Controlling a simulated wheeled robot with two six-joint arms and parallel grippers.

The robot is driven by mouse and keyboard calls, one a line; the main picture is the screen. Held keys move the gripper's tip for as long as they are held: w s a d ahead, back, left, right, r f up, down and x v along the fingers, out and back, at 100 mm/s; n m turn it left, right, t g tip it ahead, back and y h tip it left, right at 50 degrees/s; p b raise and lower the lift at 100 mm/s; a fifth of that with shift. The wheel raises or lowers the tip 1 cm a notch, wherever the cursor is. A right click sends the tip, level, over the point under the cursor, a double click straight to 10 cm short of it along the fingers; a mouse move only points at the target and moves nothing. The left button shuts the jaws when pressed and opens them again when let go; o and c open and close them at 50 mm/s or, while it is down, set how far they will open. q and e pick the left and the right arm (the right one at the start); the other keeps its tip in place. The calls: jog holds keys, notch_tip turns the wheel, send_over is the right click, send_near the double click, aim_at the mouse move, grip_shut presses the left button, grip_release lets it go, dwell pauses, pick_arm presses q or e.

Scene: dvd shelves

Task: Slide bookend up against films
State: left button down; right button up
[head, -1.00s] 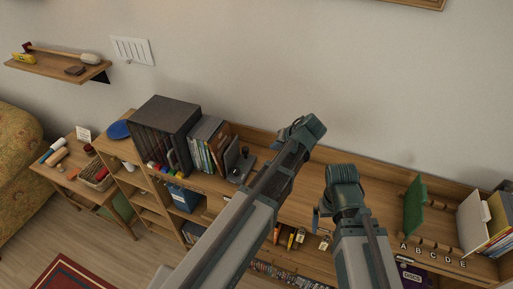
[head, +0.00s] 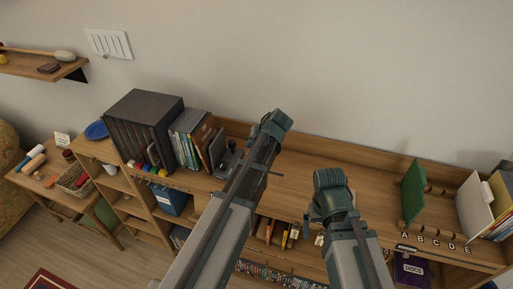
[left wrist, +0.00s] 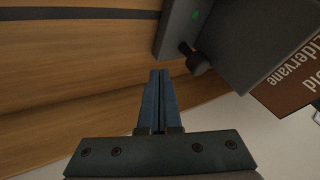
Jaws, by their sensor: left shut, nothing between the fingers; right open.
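The dark grey bookend (head: 217,149) with its black knob stands on the top shelf, just right of the row of films (head: 190,137). Any gap to the nearest brown film is too small to judge. In the left wrist view the bookend (left wrist: 238,42) shows close, with a brown film (left wrist: 293,84) behind it. My left gripper (left wrist: 158,101) is shut and empty, its tips near the bookend's edge; I cannot tell whether they touch. In the head view my left arm hides its fingers. My right gripper (head: 328,200) is over the shelf, open, its fingers unclear.
A black disc case unit (head: 145,120) stands left of the films. A green divider (head: 413,190) and a white upright panel (head: 474,205) stand at the right. The shelf top (head: 300,175) between is mostly bare. The wall runs close behind.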

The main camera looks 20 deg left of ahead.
aim_at(231, 141)
pick_arm(q)
jog(key=a, duration=0.3)
jog(key=shift+s+r, duration=0.15)
jog(key=shift+s, duration=0.15)
jog(key=shift+a, duration=0.15)
jog(key=shift+a, duration=0.1)
jog(key=a, duration=0.4)
jog(key=shift+d, duration=0.1)
